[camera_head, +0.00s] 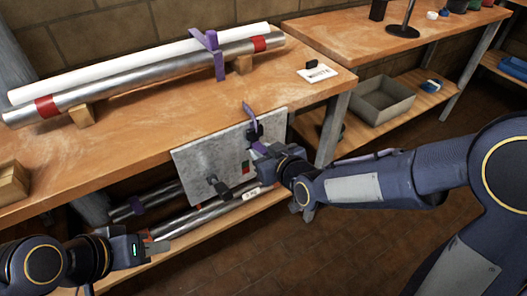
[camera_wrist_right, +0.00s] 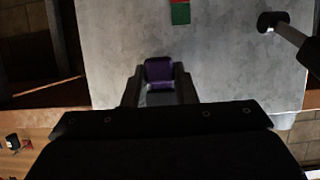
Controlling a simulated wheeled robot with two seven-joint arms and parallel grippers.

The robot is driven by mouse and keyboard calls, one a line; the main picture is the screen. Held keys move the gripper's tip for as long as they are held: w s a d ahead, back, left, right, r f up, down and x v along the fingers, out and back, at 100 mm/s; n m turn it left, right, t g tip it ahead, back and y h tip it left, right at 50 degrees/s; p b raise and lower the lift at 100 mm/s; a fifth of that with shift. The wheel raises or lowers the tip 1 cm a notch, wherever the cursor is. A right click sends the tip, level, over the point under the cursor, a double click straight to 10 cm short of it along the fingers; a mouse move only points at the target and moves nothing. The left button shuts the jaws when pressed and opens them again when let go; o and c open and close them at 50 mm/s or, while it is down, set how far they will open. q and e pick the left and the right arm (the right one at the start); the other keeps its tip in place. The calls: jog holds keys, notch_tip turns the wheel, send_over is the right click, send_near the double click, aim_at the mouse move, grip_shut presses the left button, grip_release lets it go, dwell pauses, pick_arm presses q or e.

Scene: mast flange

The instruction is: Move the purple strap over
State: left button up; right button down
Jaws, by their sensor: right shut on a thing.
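A grey plate (camera_head: 205,160) stands upright at the bench's front edge, with dark pegs on its face. My right gripper (camera_head: 260,150) is in front of it, shut on a purple strap (camera_wrist_right: 159,72). Purple strap material (camera_head: 250,111) also shows above, by the upper dark peg (camera_head: 254,132); I cannot tell whether it is the same piece. Another purple strap (camera_head: 219,65) wraps a white tube (camera_head: 130,63) and a metal tube (camera_head: 130,86) on the bench. My left gripper (camera_head: 155,247) is low at the left, away from the straps; its opening is unclear.
Wooden blocks (camera_head: 82,115) support the tubes. A card reading WHITE (camera_head: 317,75) lies on the bench (camera_head: 150,135). A grey bin (camera_head: 385,100) sits on the right bench's lower shelf.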

notch_tip(320, 180, down, 6)
jog(key=b, duration=0.5)
jog(key=shift+b, duration=0.4)
jog(key=c, duration=1.2)
grip_release()
jog(key=shift+o, duration=0.2)
jog(key=shift+s+r, duration=0.1)
jog(key=p+v, duration=0.2)
jog(key=v, duration=0.5)
jog(key=shift+s+d, duration=0.2)
jog(key=shift+s, duration=0.05)
jog(key=shift+r, duration=0.1)
